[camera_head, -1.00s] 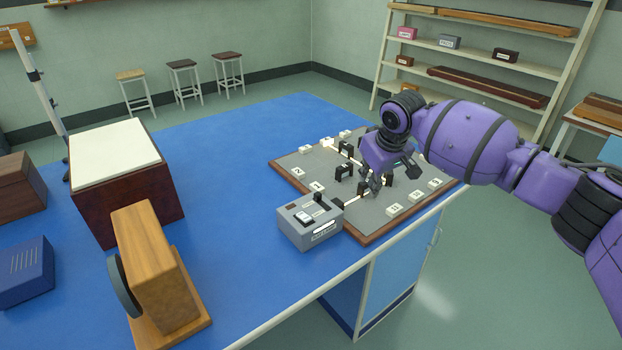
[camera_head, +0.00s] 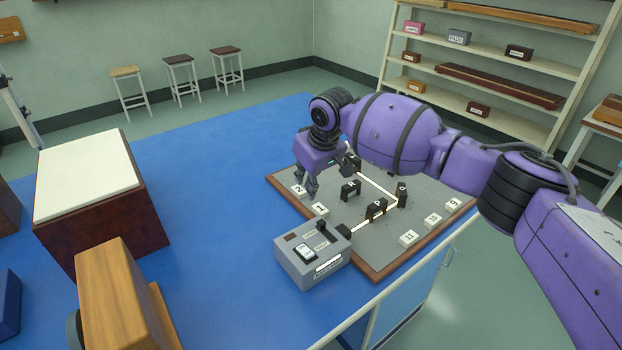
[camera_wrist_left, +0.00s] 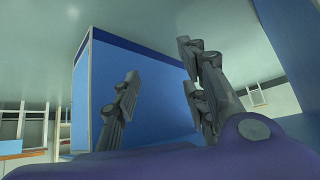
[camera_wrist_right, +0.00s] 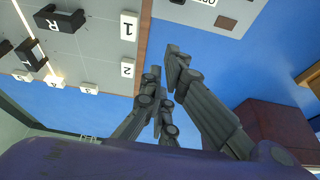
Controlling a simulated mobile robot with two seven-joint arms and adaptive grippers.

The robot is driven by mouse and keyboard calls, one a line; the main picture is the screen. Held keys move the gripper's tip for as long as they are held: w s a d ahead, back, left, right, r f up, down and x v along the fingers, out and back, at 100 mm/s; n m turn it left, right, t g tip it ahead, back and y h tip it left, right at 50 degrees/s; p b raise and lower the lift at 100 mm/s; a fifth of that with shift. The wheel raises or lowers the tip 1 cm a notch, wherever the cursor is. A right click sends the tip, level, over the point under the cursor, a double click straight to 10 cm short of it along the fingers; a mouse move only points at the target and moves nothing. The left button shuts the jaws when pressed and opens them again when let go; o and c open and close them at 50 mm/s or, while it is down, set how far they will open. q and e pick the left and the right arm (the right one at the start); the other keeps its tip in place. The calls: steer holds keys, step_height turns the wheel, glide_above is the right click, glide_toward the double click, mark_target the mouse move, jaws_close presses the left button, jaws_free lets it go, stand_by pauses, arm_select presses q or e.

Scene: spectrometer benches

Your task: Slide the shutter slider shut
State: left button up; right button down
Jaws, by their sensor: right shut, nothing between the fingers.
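The grey box (camera_head: 312,262) stands at the near-left edge of the board. A bright white beam leaves the box's right side. My right gripper (camera_head: 308,191) is shut and empty, behind the box at the board's left edge, near the tiles 1 and 2. It also shows in the right wrist view (camera_wrist_right: 164,62), fingertips close together. My left gripper (camera_wrist_left: 165,85) is open and empty, low beside the blue bench side.
The board (camera_head: 392,268) holds black posts (camera_head: 376,208) and numbered white tiles, with the beam running between them. A wooden block (camera_head: 118,285) and a white-topped dark box (camera_head: 95,180) stand left on the blue bench. Blue surface is free between them and the grey box.

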mark_target(321, 225)
steer(key=f, duration=0.2)
steer(key=d+f+p, duration=0.1)
steer(key=s+f, duration=0.1)
steer(key=f, duration=0.1)
steer(key=shift+s+d+f, duration=0.1)
steer(key=shift+d+f, duration=0.05)
steer(key=shift+f, duration=0.3)
arm_select(q)
steer(key=shift+w+d+r, duration=0.2)
steer(key=shift+w+r, duration=0.4)
steer(key=shift+r, duration=0.1)
arm_select(e)
steer(key=shift+f, duration=0.15)
